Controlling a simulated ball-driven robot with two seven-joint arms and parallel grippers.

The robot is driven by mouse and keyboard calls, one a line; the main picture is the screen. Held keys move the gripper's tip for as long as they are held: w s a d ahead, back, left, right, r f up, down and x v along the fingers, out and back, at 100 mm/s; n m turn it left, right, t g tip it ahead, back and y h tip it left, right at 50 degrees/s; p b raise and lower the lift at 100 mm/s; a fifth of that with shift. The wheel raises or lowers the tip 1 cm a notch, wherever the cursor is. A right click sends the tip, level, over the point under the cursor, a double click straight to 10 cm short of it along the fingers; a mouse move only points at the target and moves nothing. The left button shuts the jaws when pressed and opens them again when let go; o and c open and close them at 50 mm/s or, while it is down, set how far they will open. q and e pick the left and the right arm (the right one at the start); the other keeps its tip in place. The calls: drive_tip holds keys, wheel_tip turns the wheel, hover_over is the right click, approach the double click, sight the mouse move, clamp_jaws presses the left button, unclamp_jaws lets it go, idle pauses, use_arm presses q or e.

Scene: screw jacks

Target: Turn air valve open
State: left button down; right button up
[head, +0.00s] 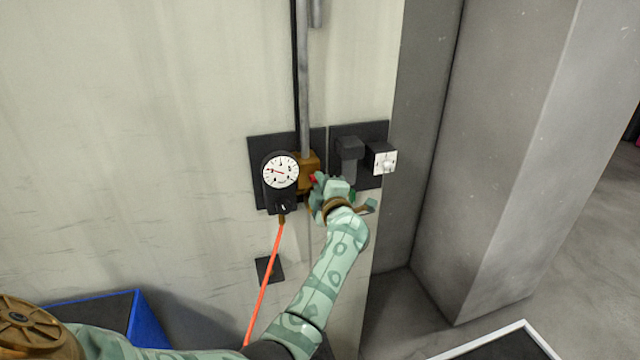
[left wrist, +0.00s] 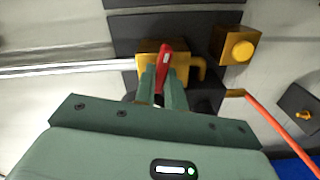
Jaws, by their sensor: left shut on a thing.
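The air valve is a brass block on the wall, below a grey vertical pipe, and its body (head: 308,165) shows beside a round white gauge (head: 281,172). The valve's red handle (left wrist: 164,66) stands out from the brass body (left wrist: 148,68) in the left wrist view. My left gripper (left wrist: 161,84) is shut on the red handle, with one green finger on each side of it. In the head view my left gripper (head: 318,186) reaches the valve from below right, and only a bit of red shows by its fingers. My right gripper is not in view.
An orange hose (head: 264,284) runs down from the gauge unit. A switch box (head: 382,159) is on the wall just right of the valve. A grey pillar (head: 500,150) stands at the right. A blue-edged bin (head: 137,318) is at the lower left.

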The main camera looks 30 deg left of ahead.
use_arm(q)
drive_tip(key=shift+f+n+b, duration=0.2)
drive_tip(key=shift+n+b, duration=0.15)
drive_tip(key=shift+n, duration=1.15)
drive_tip(key=c, duration=1.5)
unclamp_jaws()
drive_tip(key=shift+w, duration=0.15)
drive_tip(key=shift+o, duration=0.2)
drive_tip(key=shift+d, duration=0.1)
